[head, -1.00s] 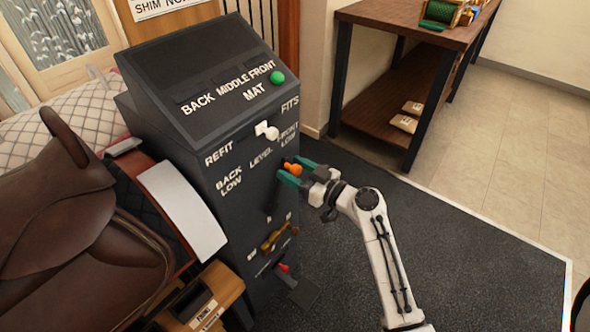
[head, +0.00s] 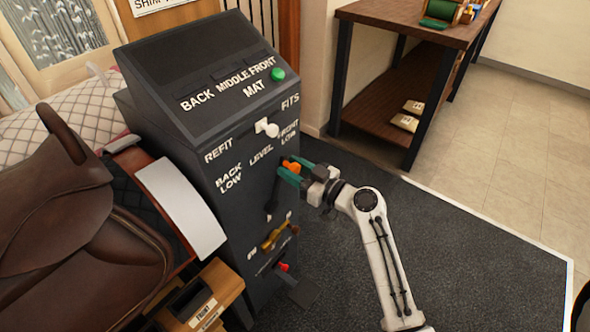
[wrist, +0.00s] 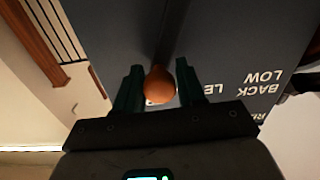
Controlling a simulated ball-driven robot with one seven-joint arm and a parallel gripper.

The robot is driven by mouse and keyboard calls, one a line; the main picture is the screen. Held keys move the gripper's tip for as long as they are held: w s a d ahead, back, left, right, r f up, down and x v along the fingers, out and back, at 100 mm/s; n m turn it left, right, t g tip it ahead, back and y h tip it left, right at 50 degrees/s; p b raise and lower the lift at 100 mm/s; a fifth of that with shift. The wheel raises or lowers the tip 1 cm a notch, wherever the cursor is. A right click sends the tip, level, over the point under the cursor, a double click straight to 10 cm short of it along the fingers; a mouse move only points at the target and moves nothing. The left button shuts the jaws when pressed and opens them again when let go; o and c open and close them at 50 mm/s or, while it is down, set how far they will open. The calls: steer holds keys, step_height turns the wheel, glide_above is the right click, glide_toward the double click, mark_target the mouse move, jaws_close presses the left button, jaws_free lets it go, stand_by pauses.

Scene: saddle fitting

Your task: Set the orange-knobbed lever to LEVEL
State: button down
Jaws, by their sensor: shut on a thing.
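The orange knob (head: 290,166) of the lever is on the front face of the dark cabinet (head: 225,130), just under the FRONT LOW label and right of the LEVEL label (head: 261,156). My gripper (head: 291,173) has its green fingers on either side of the knob and is shut on it. In the wrist view the knob (wrist: 159,86) sits between the two fingers (wrist: 159,88), and a dark lever arm runs up from it. The wrist view shows part of the LEVEL label and the BACK LOW label (wrist: 263,83).
A white-knobbed lever (head: 267,128) is above, between REFIT and FITS. A yellow handle (head: 275,236) and a red knob (head: 283,267) are lower on the cabinet. A saddle (head: 60,220) stands at the left. The dark floor mat right of my arm is clear.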

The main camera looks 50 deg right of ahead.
steer(key=a+n+b, duration=0.1)
steer(key=a+b, duration=0.1)
steer(key=a+n+b, duration=0.1)
steer(key=n+b, duration=0.1)
steer(key=shift+s+a+r, duration=0.1)
steer(key=shift+a+r, duration=0.1)
steer(key=shift+a, duration=0.15)
steer(key=shift+a+r+n+b, duration=0.35)
steer(key=shift+a+n+b, duration=0.3)
steer(key=shift+n+b, duration=0.1)
steer(key=c, duration=0.8)
jaws_free()
steer(key=shift+a, duration=0.1)
steer(key=shift+s, duration=0.1)
steer(key=s+b, duration=0.1)
steer(key=s, duration=0.9)
steer(key=shift+s+d, duration=0.2)
steer(key=shift+s, duration=0.15)
